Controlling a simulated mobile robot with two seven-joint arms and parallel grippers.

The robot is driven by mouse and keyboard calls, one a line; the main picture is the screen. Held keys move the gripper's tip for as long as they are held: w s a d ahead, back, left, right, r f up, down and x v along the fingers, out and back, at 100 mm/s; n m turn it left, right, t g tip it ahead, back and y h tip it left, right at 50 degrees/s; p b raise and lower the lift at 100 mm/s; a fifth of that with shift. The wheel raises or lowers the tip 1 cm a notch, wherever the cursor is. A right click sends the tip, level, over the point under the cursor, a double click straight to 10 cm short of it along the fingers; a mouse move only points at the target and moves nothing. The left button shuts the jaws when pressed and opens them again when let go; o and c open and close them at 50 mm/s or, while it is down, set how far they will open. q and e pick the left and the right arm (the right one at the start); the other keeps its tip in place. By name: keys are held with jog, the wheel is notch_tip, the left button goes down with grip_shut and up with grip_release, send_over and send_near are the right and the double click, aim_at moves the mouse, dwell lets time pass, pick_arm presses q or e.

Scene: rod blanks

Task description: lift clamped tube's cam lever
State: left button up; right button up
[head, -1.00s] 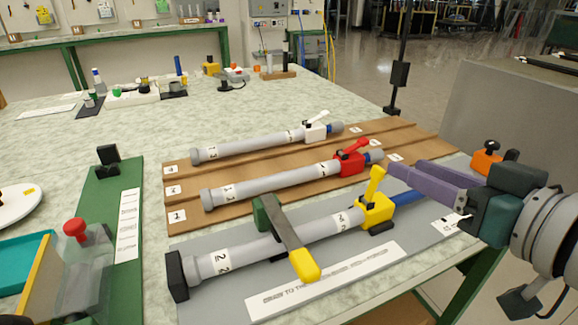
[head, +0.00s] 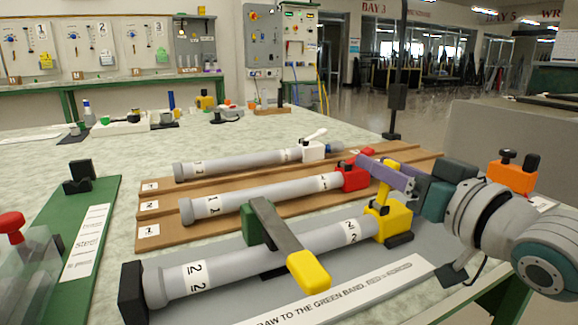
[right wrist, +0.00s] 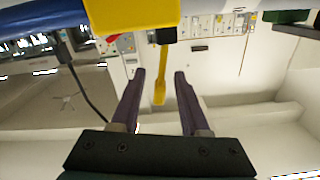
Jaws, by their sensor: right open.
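The grey clamped tube (head: 225,265), marked 2, lies on the grey mat in front, under a bar with a yellow grip (head: 308,272). A yellow collar (head: 396,220) sits at its right end. The collar's yellow cam lever (head: 382,196) stands up steeply. My right gripper (head: 368,166), with purple fingers, is open at the lever's upper part. In the right wrist view the lever (right wrist: 160,92) hangs between the two spread fingers, with gaps on both sides. The yellow collar (right wrist: 130,14) fills the top there. My left gripper is not in view.
Behind, on a brown board (head: 150,243), lie a tube with a red collar (head: 350,178) and one with a white collar (head: 313,150). An orange block (head: 512,177) stands right of my right wrist. A green plate (head: 105,195) lies at left.

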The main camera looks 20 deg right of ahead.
jog(key=shift+w, duration=0.9)
jog(key=shift+c, duration=0.2)
grip_shut()
